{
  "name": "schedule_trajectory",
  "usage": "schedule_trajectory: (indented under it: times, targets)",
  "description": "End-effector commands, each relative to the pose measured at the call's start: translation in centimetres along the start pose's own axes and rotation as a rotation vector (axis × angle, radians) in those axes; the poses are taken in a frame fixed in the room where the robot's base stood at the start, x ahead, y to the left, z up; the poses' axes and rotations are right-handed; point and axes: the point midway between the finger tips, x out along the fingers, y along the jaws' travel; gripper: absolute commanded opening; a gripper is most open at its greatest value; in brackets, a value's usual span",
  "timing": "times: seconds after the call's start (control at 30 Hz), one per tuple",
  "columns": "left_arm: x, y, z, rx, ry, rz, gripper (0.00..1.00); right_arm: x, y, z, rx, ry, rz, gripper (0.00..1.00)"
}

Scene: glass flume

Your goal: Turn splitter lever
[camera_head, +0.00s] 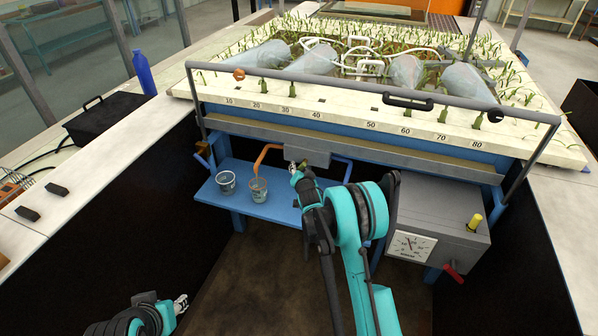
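A grey box (313,151), which looks like the splitter, is mounted below the front beam of the flume. An orange pipe (263,155) leaves it to the left and a blue pipe (346,166) to the right. My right gripper (294,167) is at the box's lower left side; I cannot tell if it touches anything. No lever shows clearly on the box; my gripper may hide it. Two clear cups, one on the left (226,182) and one under the orange pipe (258,189), stand on a blue shelf (221,204). My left gripper (181,304) is low at the left, away from these.
A grey cabinet (450,208) with a white dial (410,246), a yellow knob (474,222) and a red handle (453,271) is at the right. A grey rail (330,88) crosses above the numbered edge. A blue bottle (144,72) and black case (106,118) stand left.

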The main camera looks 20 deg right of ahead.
Motion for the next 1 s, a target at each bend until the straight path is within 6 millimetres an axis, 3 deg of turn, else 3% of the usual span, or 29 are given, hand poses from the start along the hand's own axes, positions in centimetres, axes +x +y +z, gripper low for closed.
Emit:
schedule_trajectory:
  times: [0.13,0.27,0.3,0.67,1.0]
  targets:
    - [-0.03,0.00,-0.03,0.000,0.000,0.000,0.37,-0.03,-0.02,-0.03,0.000,0.000,0.000,0.38]
    - [-0.03,0.00,-0.03,0.000,0.000,0.000,0.37,-0.04,-0.02,-0.02,0.000,0.000,0.000,0.03]
    - [-0.03,0.00,-0.03,0.000,0.000,0.000,0.37,-0.04,-0.02,-0.02,0.000,0.000,0.000,0.00]
    - [-0.11,0.00,-0.08,0.000,0.000,0.000,0.37,-0.08,0.00,-0.02,-0.028,-0.007,0.015,0.00]
    - [-0.51,0.00,-0.37,0.000,0.000,0.000,0.37,-0.24,0.49,-0.05,-0.202,-0.047,0.117,0.00]
